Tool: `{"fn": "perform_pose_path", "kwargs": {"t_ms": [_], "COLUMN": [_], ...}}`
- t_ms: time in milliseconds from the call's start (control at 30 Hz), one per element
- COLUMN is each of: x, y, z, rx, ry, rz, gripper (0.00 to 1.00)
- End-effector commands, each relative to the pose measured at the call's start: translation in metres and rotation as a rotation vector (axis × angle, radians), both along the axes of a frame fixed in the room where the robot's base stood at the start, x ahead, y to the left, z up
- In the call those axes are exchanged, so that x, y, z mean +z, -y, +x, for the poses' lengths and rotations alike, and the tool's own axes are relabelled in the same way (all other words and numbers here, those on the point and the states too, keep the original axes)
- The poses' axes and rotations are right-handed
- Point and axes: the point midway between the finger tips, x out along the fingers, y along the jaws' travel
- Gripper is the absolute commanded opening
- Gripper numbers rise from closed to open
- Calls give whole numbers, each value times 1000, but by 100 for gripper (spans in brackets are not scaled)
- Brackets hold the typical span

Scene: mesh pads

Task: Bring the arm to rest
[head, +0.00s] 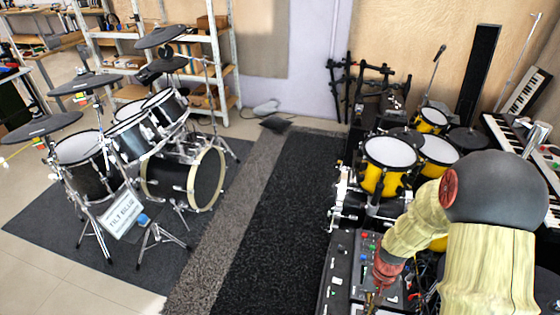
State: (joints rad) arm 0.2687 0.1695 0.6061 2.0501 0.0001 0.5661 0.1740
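My arm comes in at the lower right of the head view, with a big dark grey joint and pale yellow links. It is bent, and its forward link slopes down and to the left. At its end is a small reddish part with thin dark tips, which looks like my gripper (375,296). It is over or in front of a dark mixer panel (345,270) with coloured knobs. The tips are too small to tell whether they are open or shut, and I see nothing clearly held.
A yellow electronic drum kit (388,165) stands just beyond my arm, with keyboards (515,145) at the right. A black drum kit (140,150) stands on a grey mat at the left. The dark carpet strip (285,220) between them is clear. Shelves (215,60) stand behind.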

Motion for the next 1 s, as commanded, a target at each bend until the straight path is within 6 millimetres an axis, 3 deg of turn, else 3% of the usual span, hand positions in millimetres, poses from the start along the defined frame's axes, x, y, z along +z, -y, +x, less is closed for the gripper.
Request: {"fn": "perform_pose_path", "kwargs": {"t_ms": [33,200,500,800,1000], "x": [24,105,229,326,369], "y": [-3,-16,-45,-71,-82], "z": [3,2,-20,-42,-47], "rx": [28,134,292,382,417], "ry": [20,89,279,567,714], "rz": [-1,-4,-38,-99,-122], "gripper": [0,0,0,0,0]}}
